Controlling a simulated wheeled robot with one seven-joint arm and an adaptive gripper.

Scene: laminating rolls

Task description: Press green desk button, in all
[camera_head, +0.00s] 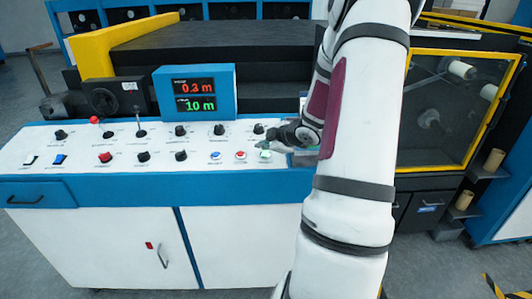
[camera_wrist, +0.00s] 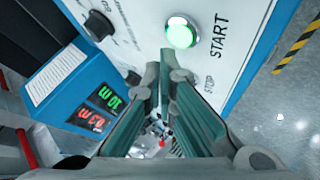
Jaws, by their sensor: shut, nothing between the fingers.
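The green desk button (camera_head: 265,155) is at the right end of the lower row on the white panel (camera_head: 68,150). In the wrist view the green button (camera_wrist: 181,34) is lit, has a metal rim and stands beside the word START. My gripper (camera_head: 266,145) is at the button, coming in from the right. In the wrist view its fingertips (camera_wrist: 165,58) are together and empty, just below the button in the picture. I cannot tell whether they touch it. My arm hides the panel's right end.
A red button (camera_head: 241,155) and a blue button (camera_head: 216,156) sit just left of the green one. Several black knobs and a blue display box (camera_head: 195,92) with red and green digits are on the desk. A yellow-framed window (camera_head: 440,110) stands right of my arm.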

